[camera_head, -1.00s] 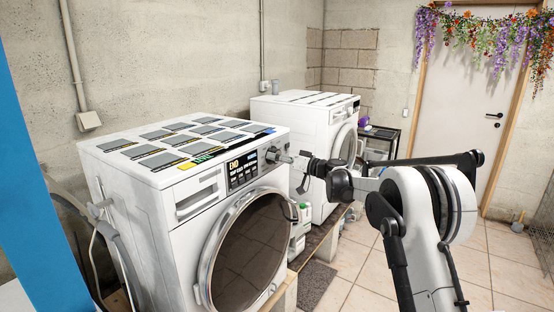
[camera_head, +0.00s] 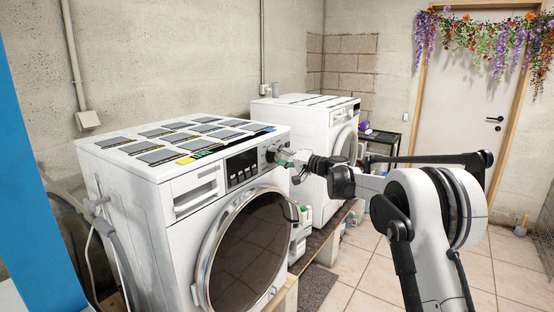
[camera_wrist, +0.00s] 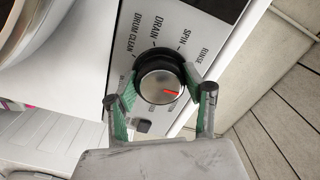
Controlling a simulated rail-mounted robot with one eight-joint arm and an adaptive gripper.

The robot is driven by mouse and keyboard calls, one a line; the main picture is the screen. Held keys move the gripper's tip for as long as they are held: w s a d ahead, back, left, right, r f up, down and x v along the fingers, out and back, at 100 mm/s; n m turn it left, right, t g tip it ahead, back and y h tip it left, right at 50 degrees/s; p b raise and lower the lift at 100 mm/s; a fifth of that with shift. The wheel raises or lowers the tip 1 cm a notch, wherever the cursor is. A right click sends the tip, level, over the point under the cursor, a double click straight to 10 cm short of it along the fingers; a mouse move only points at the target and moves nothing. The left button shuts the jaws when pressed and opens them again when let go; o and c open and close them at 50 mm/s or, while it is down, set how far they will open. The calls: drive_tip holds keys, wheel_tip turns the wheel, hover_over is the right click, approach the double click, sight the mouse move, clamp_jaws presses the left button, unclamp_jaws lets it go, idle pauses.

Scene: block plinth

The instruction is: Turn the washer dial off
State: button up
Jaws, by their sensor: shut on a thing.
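The washer (camera_head: 150,185) is the white front-loading machine nearest me in the head view, with its round door closed. Its dial (camera_wrist: 158,88) is a silver knob with a dark rim and a red mark pointing right in the wrist view. The labels RINSE, SPIN, DRAIN and DRUM CLEAN run around it; lower labels are partly hidden. My gripper (camera_wrist: 158,82) is shut on the dial, with one green-padded finger on each side. In the head view my gripper (camera_head: 281,156) reaches the panel from the right. The display (camera_head: 242,168) is dark.
A second white machine (camera_head: 310,118) stands behind, to the right. Bottles (camera_head: 299,232) stand between the machines. A dark small table (camera_head: 381,143) is at the back, near the door (camera_head: 470,105) with a flower garland. Tiled floor on the right is open.

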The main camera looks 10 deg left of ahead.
drive_tip(key=shift+m, duration=0.3)
drive_tip(key=o, duration=1.1)
drive_tip(key=shift+o, duration=0.2)
drive_tip(key=shift+d, duration=0.15)
drive_tip(key=v, duration=1.1)
drive_tip(key=shift+s+d, duration=0.25)
drive_tip(key=shift+d, duration=0.05)
